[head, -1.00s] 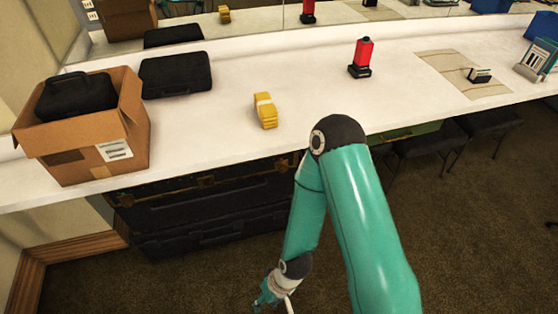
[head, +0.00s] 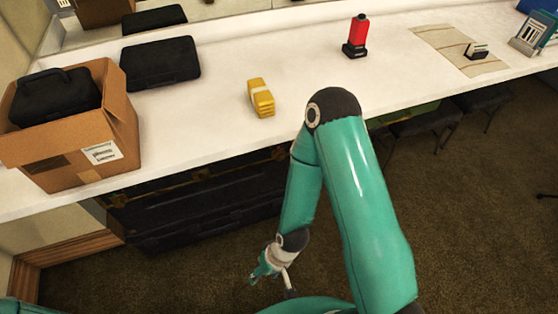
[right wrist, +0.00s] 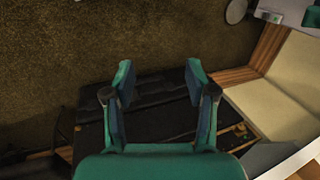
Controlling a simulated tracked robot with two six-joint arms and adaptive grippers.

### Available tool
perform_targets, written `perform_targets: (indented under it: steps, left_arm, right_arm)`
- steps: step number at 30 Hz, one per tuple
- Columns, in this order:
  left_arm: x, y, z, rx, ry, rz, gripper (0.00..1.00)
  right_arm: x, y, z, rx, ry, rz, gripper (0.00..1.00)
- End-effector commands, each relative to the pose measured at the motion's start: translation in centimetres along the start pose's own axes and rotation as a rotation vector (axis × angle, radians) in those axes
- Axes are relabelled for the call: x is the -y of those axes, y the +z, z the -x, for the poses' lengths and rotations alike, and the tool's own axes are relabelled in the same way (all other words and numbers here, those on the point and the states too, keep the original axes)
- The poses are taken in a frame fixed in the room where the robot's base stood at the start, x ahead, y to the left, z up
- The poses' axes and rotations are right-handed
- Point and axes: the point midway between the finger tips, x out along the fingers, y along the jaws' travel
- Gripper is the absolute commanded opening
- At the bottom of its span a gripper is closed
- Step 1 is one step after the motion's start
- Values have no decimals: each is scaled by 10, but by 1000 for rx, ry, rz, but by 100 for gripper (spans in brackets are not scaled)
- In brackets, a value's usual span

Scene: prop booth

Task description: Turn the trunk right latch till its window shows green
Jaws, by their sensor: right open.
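The black trunk (head: 215,203) with brass-coloured fittings stands under the counter, partly hidden by the counter edge and my right arm. A brass fitting (head: 205,178) shows near its upper edge. My left gripper is not in view.
On the white counter (head: 200,120) stand a cardboard box (head: 75,150) holding a black case, another black case (head: 160,63), a yellow stack (head: 260,98) and a red-and-black item (head: 357,37). Dark stools (head: 425,122) stand under its right part. The carpet (head: 480,220) is open.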

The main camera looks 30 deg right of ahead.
Motion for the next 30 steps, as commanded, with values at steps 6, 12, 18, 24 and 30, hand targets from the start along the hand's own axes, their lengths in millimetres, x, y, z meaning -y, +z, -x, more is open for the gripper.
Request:
perform_targets:
  steps: [6,12,18,24,30]
  left_arm:
    - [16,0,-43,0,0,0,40]
    - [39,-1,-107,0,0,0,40]
    - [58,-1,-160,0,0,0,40]
    - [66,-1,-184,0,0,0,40]
    - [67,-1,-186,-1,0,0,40]
  right_arm:
    - [-46,-66,-41,-255,-10,-29,64]
    - [-112,-170,-72,-746,-15,-65,64]
    - [-183,-233,-50,-1239,3,-97,64]
    - [-223,-244,-20,-1531,22,-109,64]
    - [-230,-252,-8,-1601,26,-107,64]
